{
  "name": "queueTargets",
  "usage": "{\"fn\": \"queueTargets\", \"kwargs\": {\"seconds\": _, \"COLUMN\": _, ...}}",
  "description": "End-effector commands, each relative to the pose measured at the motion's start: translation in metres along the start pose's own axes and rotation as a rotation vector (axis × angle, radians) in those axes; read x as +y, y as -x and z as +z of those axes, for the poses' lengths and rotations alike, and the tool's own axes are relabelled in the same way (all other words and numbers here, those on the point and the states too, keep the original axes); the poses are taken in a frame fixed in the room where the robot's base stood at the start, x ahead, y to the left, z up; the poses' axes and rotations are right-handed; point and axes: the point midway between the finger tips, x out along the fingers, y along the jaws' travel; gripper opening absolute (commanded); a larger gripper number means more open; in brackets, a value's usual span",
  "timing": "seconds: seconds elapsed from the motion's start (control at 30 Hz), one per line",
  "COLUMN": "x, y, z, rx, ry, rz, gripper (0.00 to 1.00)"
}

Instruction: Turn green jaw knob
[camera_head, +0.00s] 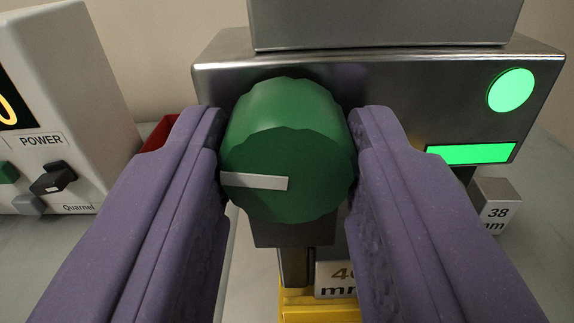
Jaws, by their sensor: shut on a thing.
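The green jaw knob (276,130) sits on the front of a grey metal clamp housing (410,90) in the middle of the head camera view. Its white pointer mark (256,181) points to the left. My gripper (287,160) has its two purple fingers on the left and right sides of the knob, shut on it. The fingers hide the knob's side edges and parts of the housing.
A pale power unit (70,100) with a black knob (52,180) stands at left, with part of a red object behind my left finger. A lit green disc (511,90) and bar (470,154) are on the housing. A block marked 38 mm (495,205) stands at right. A yellow part (318,307) is below.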

Motion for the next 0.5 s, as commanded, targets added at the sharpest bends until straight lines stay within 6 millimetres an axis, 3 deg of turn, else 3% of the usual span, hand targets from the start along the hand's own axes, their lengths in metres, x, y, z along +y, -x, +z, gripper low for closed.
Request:
{"fn": "queueTargets", "kwargs": {"seconds": 0.23, "x": 0.0001, "y": 0.0, "z": 0.0002, "rx": 0.0, "ry": -0.013, "rz": 0.001, "gripper": 0.07}}
{"fn": "queueTargets", "kwargs": {"seconds": 0.27, "x": 0.0001, "y": 0.0, "z": 0.0002, "rx": 0.0, "ry": -0.013, "rz": 0.001, "gripper": 0.42}}
{"fn": "queueTargets", "kwargs": {"seconds": 0.3, "x": 0.0001, "y": 0.0001, "z": 0.0002, "rx": 0.0, "ry": -0.013, "rz": 0.001, "gripper": 0.51}}
{"fn": "queueTargets", "kwargs": {"seconds": 0.37, "x": 0.0001, "y": 0.0, "z": 0.0002, "rx": 0.0, "ry": -0.013, "rz": 0.001, "gripper": 0.63}}
{"fn": "queueTargets", "kwargs": {"seconds": 0.5, "x": 0.0001, "y": 0.0, "z": 0.0002, "rx": 0.0, "ry": -0.013, "rz": 0.001, "gripper": 0.63}}
